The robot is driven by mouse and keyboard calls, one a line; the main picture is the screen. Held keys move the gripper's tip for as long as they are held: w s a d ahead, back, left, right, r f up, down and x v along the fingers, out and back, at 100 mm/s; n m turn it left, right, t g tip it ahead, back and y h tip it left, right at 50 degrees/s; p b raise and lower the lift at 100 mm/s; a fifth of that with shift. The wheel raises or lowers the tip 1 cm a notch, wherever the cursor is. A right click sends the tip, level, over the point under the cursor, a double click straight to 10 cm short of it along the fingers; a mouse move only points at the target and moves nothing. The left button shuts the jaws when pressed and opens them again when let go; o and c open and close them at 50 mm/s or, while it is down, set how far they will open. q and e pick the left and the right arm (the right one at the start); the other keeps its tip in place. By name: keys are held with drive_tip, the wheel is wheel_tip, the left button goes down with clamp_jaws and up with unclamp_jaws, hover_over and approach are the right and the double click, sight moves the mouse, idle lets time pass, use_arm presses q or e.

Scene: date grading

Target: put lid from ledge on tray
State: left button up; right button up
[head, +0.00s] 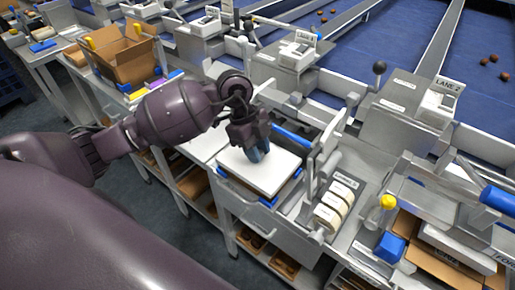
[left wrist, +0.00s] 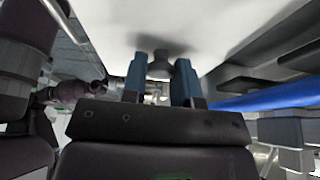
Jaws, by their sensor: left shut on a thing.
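The white lid (head: 270,180) is flat and level over the blue-cornered tray (head: 266,202) on the bench in the middle of the head view. I cannot tell whether it rests on the tray or hangs just above. My left gripper (head: 258,153) points down at the lid's middle, shut on its knob. In the left wrist view the blue fingers (left wrist: 160,80) stand either side of the grey knob (left wrist: 160,64), and the white lid (left wrist: 225,25) fills the top. The gripper hides the knob in the head view. My right gripper is out of view.
A blue bar and metal lever frame (head: 312,165) stand close to the right of the tray. Pale round rolls (head: 332,208) sit in a holder further right. A white surface (head: 205,143) lies left of the tray. An open cardboard box (head: 122,55) stands at the upper left.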

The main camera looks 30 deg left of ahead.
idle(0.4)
use_arm(q)
drive_tip(key=shift+f, duration=0.45)
idle(0.3)
drive_tip(key=shift+f, duration=0.25)
drive_tip(key=o, duration=1.4)
drive_tip(key=shift+c, duration=0.2)
